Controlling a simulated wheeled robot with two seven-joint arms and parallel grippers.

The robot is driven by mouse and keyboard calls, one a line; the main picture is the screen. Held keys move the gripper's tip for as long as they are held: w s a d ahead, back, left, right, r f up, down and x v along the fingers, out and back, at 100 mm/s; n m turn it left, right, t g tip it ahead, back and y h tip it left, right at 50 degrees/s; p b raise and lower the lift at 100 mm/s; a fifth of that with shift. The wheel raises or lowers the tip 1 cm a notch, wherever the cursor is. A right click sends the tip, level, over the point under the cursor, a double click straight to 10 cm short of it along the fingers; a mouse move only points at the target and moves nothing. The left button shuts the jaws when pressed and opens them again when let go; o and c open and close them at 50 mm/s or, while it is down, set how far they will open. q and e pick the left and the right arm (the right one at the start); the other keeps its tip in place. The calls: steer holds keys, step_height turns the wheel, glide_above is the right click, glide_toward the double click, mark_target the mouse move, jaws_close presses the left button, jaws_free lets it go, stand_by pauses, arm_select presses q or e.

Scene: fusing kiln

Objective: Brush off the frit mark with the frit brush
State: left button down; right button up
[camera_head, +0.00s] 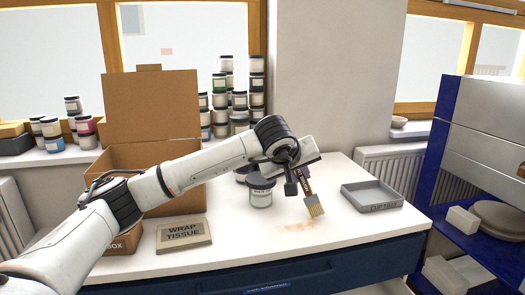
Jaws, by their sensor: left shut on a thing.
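My left gripper (298,180) is shut on the frit brush (314,206), above the white worktop. The brush is tilted, with its pale bristles pointing down and a little to the right. The frit mark (299,224) is a faint orange-brown smear on the worktop, just below and left of the bristles. I cannot tell whether the bristles touch the surface. My gripper hides the brush's upper handle. My right gripper is not in view.
A lidded jar (260,194) stands close left of the brush. A grey tray marked "cup tiles" (372,195) lies to the right. A wrap tissue pack (184,235) and an open cardboard box (150,105) are on the left. A blue-framed kiln stand (437,150) is at right.

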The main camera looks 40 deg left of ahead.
arm_select(q)
steer(key=shift+w+d, duration=0.5)
steer(key=shift+w, duration=0.1)
step_height(320, 180, up, 4)
steer(key=shift+f+p, duration=0.25)
steer(key=shift+p, duration=0.95)
steer(key=shift+a+r+p, duration=0.1)
steer(key=shift+r+p, duration=0.5)
steer(key=shift+r, duration=0.1)
step_height(320, 180, up, 3)
steer(key=shift+r+p, duration=0.1)
steer(key=shift+p, duration=1.1)
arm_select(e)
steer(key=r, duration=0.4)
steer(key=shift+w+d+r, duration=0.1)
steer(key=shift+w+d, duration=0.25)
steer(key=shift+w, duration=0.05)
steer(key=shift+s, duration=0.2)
